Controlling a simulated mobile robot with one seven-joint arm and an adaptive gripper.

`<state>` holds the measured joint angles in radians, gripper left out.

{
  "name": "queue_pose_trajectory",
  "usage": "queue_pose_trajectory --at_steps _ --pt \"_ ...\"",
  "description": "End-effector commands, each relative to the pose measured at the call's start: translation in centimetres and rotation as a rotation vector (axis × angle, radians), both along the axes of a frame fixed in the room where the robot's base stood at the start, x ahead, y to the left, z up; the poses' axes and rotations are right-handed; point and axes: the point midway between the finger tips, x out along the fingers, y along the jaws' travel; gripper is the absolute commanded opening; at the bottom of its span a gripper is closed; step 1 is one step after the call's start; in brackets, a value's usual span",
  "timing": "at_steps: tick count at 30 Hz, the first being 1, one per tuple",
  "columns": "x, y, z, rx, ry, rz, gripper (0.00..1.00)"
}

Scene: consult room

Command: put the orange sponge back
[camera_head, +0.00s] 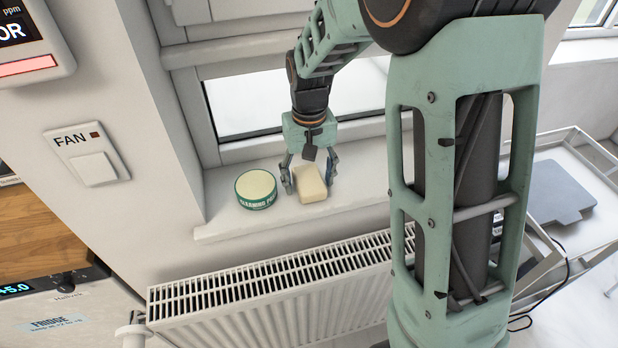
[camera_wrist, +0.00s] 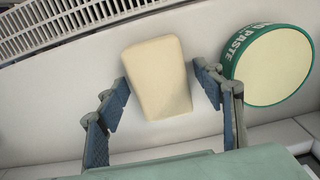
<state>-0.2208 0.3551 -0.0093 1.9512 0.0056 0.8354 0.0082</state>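A pale cream, block-shaped sponge (camera_head: 310,184) lies on the white window sill (camera_head: 228,218); no sponge in view looks orange. My gripper (camera_head: 308,178) is above the sill with its fingers on either side of the block. In the wrist view the block (camera_wrist: 157,78) lies between and just beyond the open fingertips (camera_wrist: 162,90), with a gap on the left; the right fingertip is close to its edge. I cannot tell whether it touches.
A round green tin of cleaning paste (camera_head: 256,189) stands on the sill close beside the gripper's finger. A ribbed radiator (camera_head: 270,295) is below the sill. A white trolley (camera_head: 590,235) with a grey flat item (camera_head: 558,192) stands at right. A fan switch (camera_head: 88,158) is on the wall.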

Motion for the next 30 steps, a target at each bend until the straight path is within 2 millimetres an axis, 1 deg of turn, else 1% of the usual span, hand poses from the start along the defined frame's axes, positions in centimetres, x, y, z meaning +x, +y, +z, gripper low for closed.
queue_pose_trajectory --at_steps 5,8,10,14,18,21,25,30 --pt "0.0 0.0 0.1 0.000 0.000 0.000 0.61" --pt "0.0 0.0 0.6 0.000 -0.001 0.000 0.61" --pt "0.1 0.0 1.4 0.001 -0.003 0.000 0.61" --pt "0.1 0.0 4.0 0.001 -0.006 0.000 0.61" --pt "0.1 0.0 7.1 0.001 -0.006 0.000 0.61" --pt "0.1 0.0 9.1 0.001 -0.004 0.000 0.61" --pt "0.1 0.0 11.0 0.000 -0.002 0.000 0.61" --pt "0.0 0.0 12.3 0.000 -0.001 0.000 0.61"
